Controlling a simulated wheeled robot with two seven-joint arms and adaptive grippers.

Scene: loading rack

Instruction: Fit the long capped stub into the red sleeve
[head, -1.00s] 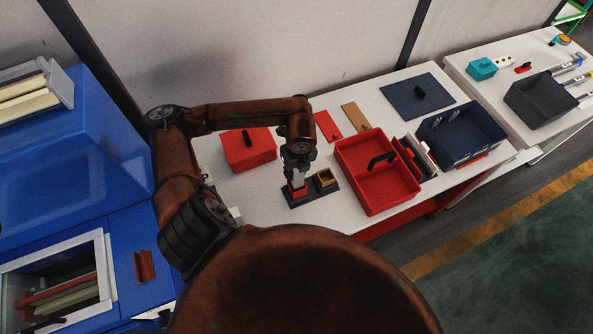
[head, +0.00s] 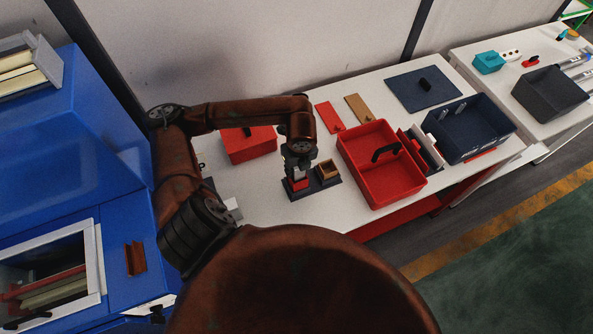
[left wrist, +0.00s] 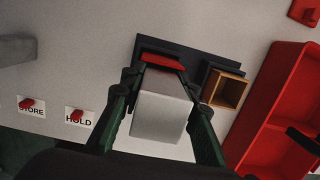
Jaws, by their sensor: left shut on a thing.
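The long capped stub is a pale grey block (left wrist: 160,118) between the fingers of my left gripper (head: 298,168), which is shut on it. In the left wrist view the gripper (left wrist: 164,80) holds it with a dark green finger on each side. The red sleeve (left wrist: 162,61) shows just beyond the stub's far end. It also shows in the head view (head: 298,184), directly below the gripper, on a dark base (head: 318,189). Stub and sleeve line up closely; I cannot tell how far the stub is inside. The stub's cap is not clearly visible. My right gripper is not in view.
A wooden square sleeve (head: 328,169) stands on the same base, right of the red one. A red divided tray (head: 385,185) is to the right, and a red box (head: 248,146) behind left. STORE and HOLD labels (left wrist: 78,118) lie on the white table.

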